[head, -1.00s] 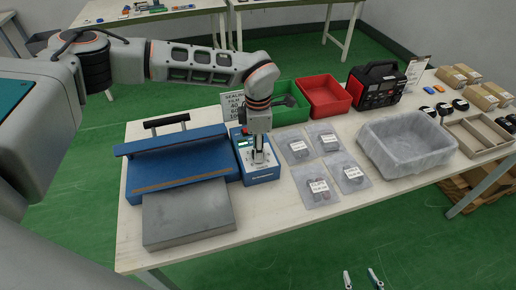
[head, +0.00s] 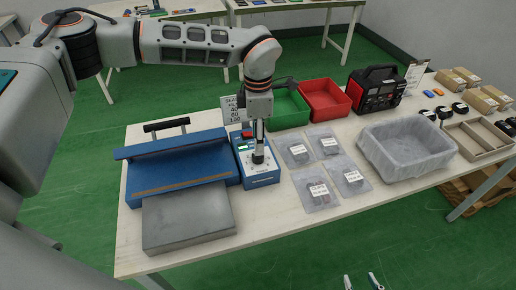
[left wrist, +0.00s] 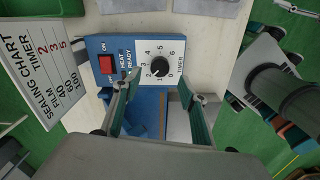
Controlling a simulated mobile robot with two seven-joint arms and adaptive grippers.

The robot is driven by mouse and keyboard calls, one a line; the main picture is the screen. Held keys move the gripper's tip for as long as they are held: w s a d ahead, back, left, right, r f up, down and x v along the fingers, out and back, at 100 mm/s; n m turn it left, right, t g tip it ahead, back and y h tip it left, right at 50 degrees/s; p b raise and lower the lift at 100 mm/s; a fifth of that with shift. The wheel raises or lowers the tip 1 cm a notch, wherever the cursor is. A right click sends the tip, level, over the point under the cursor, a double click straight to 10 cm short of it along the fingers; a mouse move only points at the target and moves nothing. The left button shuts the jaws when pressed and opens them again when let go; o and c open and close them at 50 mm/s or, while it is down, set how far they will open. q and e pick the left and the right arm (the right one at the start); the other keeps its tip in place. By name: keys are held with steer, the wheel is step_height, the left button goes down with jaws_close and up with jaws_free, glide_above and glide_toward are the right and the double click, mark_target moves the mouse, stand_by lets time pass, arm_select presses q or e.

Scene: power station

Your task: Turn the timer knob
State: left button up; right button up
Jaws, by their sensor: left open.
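The timer knob (left wrist: 159,67) is a black round knob on a white numbered dial, on the blue control box (left wrist: 109,45) of the sealer. Its exact setting is too small to read surely. It also shows in the head view as a dark knob (head: 258,158). My left gripper (head: 259,142) points down just above the knob. In the left wrist view, the two fingers of this gripper (left wrist: 164,97) are apart, with nothing between them, and the knob lies just beyond the tips. My right gripper (head: 362,280) is at the bottom edge, its fingertips apart and empty.
A sealing chart (left wrist: 42,62) stands behind the box. The sealer's blue body (head: 180,158) and grey plate (head: 188,215) lie left. Labelled pouches (head: 318,190) and a lined clear bin (head: 405,147) lie right.

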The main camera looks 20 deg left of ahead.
arm_select(q)
step_height(320, 180, up, 6)
steer(key=shift+f, duration=0.1)
stand_by(0.6)
